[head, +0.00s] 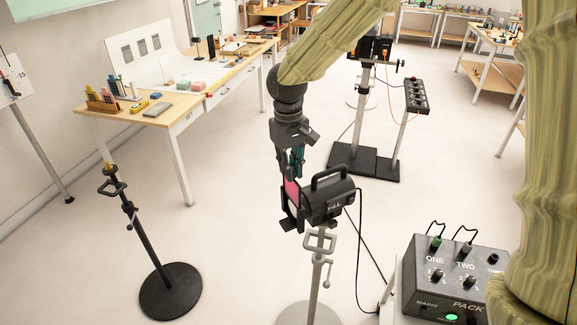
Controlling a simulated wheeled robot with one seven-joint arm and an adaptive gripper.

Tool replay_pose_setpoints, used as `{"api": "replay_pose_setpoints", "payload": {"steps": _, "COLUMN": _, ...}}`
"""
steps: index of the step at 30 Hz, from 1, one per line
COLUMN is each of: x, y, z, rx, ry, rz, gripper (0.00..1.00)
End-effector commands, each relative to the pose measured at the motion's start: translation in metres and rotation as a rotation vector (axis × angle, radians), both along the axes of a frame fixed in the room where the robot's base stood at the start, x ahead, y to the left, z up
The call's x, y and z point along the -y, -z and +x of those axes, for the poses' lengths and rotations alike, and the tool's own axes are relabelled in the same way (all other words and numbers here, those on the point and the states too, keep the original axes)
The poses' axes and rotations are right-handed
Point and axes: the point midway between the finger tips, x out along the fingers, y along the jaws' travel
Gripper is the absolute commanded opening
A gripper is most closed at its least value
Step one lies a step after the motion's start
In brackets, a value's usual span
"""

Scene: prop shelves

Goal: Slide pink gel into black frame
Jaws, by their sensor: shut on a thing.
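The pink gel (292,190) is a small flat sheet, held upright at the front of a black lamp (328,203) on a grey stand. The black frame (291,224) is at the lamp's left end, and the gel's lower part is at or within it; I cannot tell exactly how deep it sits. My gripper (291,172) points down from above and is shut on the gel's upper edge. The fingers hide the top of the gel.
A black stand (150,240) with a round base is at the left. A control box (455,280) marked ONE and TWO is at the lower right. A cable hangs behind the lamp. A wooden table (150,112) stands back left. Open floor lies between.

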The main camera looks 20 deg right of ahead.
Motion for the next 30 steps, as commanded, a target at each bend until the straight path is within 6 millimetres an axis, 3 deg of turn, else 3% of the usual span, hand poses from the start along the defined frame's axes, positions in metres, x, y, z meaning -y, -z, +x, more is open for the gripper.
{"api": "replay_pose_setpoints", "payload": {"steps": 30, "x": 0.0003, "y": 0.0095, "z": 0.0001, "rx": 0.000, "ry": 0.000, "rz": 0.000, "gripper": 0.00}}
